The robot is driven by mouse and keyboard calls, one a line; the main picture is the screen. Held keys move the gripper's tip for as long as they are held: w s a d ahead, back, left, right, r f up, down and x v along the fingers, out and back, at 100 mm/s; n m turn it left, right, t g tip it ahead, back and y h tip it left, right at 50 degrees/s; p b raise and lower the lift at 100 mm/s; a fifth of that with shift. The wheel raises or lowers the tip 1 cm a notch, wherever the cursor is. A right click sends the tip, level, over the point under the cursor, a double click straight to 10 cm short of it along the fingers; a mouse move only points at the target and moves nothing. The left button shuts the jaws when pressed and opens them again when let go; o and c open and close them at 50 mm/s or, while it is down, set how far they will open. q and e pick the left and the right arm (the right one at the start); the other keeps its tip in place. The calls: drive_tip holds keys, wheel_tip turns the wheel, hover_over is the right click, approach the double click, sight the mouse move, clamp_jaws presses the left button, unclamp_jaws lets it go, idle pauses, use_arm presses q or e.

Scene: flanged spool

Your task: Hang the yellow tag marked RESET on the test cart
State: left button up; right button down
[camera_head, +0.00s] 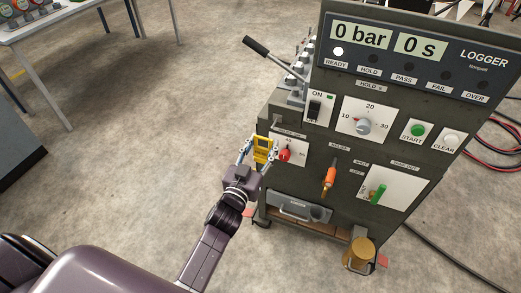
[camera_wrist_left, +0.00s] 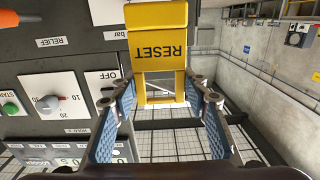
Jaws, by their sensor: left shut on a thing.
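The yellow tag (camera_head: 263,148) is held upright by my left gripper (camera_head: 254,160) at the left edge of the test cart's front. In the left wrist view the tag (camera_wrist_left: 158,48) shows RESET upside down, with a yellow frame below the lettering, between the two blue-padded fingers of the gripper (camera_wrist_left: 155,98). The gripper is shut on the tag. The dark grey test cart (camera_head: 330,140) carries knobs, buttons and labels. A small light bracket (camera_head: 277,121) shows just above the tag; the picture does not show whether they touch. My right gripper is out of view.
A red knob (camera_head: 285,155) is close to the right of the tag. A black-handled lever (camera_head: 258,47) sticks out above. An orange handle (camera_head: 329,178) and a green handle (camera_head: 379,193) project lower right. The floor left of the cart is clear.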

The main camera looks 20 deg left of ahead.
sight(274, 125)
use_arm(q)
drive_tip(key=shift+w+d+f+b, duration=0.15)
drive_tip(key=shift+w+b, duration=0.8)
drive_tip(key=shift+w, duration=1.2)
drive_tip(key=shift+w+f+b, duration=0.15)
drive_tip(key=shift+w+b, duration=0.75)
drive_tip(key=shift+w, duration=1.25)
drive_tip(key=shift+w+f+b, duration=0.35)
drive_tip(key=shift+w, duration=0.2)
drive_tip(key=o, duration=1.1)
drive_tip(key=s, duration=1.2)
